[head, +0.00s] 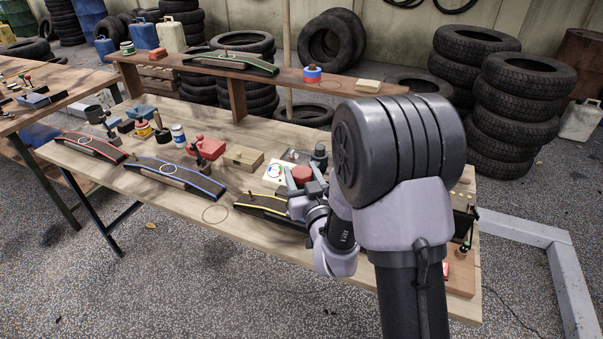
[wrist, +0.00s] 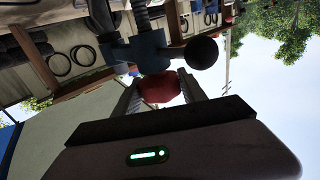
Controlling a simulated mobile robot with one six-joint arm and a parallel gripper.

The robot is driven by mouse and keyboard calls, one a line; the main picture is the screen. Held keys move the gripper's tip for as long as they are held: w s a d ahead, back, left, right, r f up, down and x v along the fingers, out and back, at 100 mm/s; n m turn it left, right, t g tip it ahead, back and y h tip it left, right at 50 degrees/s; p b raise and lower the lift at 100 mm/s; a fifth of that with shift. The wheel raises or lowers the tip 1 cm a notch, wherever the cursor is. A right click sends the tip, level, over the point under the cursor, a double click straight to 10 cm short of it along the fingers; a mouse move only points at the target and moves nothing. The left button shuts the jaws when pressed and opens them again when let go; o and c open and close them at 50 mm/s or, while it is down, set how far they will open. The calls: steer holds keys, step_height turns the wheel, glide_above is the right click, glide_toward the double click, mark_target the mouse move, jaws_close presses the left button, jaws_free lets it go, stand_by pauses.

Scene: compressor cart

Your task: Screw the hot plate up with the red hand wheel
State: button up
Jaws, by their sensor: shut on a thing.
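The red hand wheel (head: 301,173) is at the right part of the workbench, and in the wrist view it is a red rounded piece (wrist: 158,88) between the two fingers. My gripper (head: 302,187) is shut on it, with a grey finger on each side. Beyond the wheel, the wrist view shows a blue-grey body (wrist: 150,46) and a black ball knob (wrist: 201,52). In the head view a dark grey device (head: 319,156) stands just behind the wheel. I cannot make out the hot plate clearly; my gripper and arm cover part of that area.
A white panel with a dial (head: 273,178) and a wooden box (head: 243,158) stand left of my gripper. A yellow-striped ramp (head: 262,207) lies in front, a blue-striped ramp (head: 200,185) farther left. A red clamp-like device (head: 208,148) stands behind. A raised shelf (head: 300,76) runs along the back.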

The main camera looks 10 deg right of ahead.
steer(key=n+g+y, duration=0.1)
steer(key=n+y, duration=0.1)
steer(key=y, duration=0.2)
steer(key=n+g+y, duration=0.1)
steer(key=n+y, duration=0.2)
steer(key=y, duration=0.1)
steer(key=shift+d+r, duration=0.1)
steer(key=n+g+y+p, duration=0.2)
steer(key=n+g+y, duration=0.2)
steer(key=shift+r, duration=0.1)
steer(key=n+g+y+p, duration=0.2)
steer(key=g, duration=0.1)
steer(key=n+g+y+p, duration=0.2)
steer(key=g, duration=0.1)
steer(key=shift+a+n, duration=0.2)
steer(key=shift+n, duration=0.1)
steer(key=shift+s+f+n+g+y+p, duration=0.15)
steer(key=shift+n+g+y+p, duration=0.2)
steer(key=shift+n+g, duration=1.1)
steer(key=shift+w+f+n+g+y+p, duration=0.15)
steer(key=shift+n+g+p, duration=0.45)
steer(key=shift+g, duration=1.45)
steer(key=shift+s+n+g, duration=0.1)
steer(key=shift+n+g, duration=0.2)
steer(key=shift+n, duration=0.05)
steer(key=o, duration=1.4)
steer(key=shift+a+r, duration=0.1)
steer(key=shift+a, duration=0.05)
